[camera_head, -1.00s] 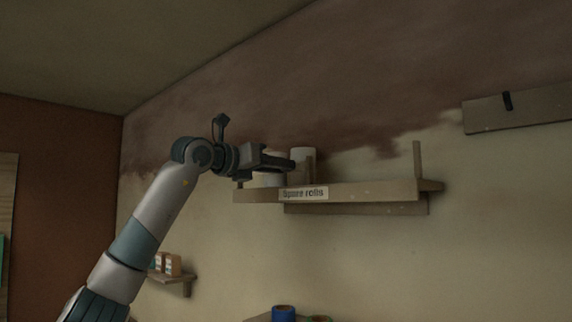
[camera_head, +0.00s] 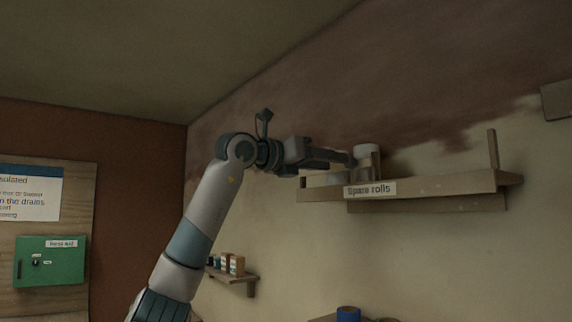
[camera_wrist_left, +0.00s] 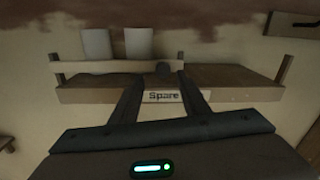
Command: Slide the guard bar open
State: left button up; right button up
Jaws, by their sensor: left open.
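The guard bar (camera_wrist_left: 100,67) is a pale strip across the left front of the wooden shelf (camera_wrist_left: 235,88) in the left wrist view. A dark round knob (camera_wrist_left: 163,68) sits near its right end. Two pale rolls (camera_wrist_left: 139,43) stand behind the bar. My left gripper (camera_wrist_left: 161,77) is open, its fingertips apart to either side of the knob; whether they touch it I cannot tell. In the head view my left gripper (camera_head: 347,160) is at the left part of the shelf (camera_head: 440,186), in front of a roll (camera_head: 367,158); the bar is hard to make out there. My right gripper is not in view.
The shelf carries a "Spare rolls" label (camera_head: 370,189) and has an upright post (camera_head: 493,149) near its right end. A small shelf with boxes (camera_head: 232,264) is lower left. A green box (camera_head: 50,261) hangs on the left wall. A blue roll (camera_head: 348,313) is below.

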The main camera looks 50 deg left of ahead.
pick_arm(q)
jog(key=s+a+b, duration=0.1)
jog(key=s+b, duration=0.2)
jog(key=s, duration=0.9)
jog(key=shift+s+a, duration=0.3)
jog(key=shift+r, duration=0.1)
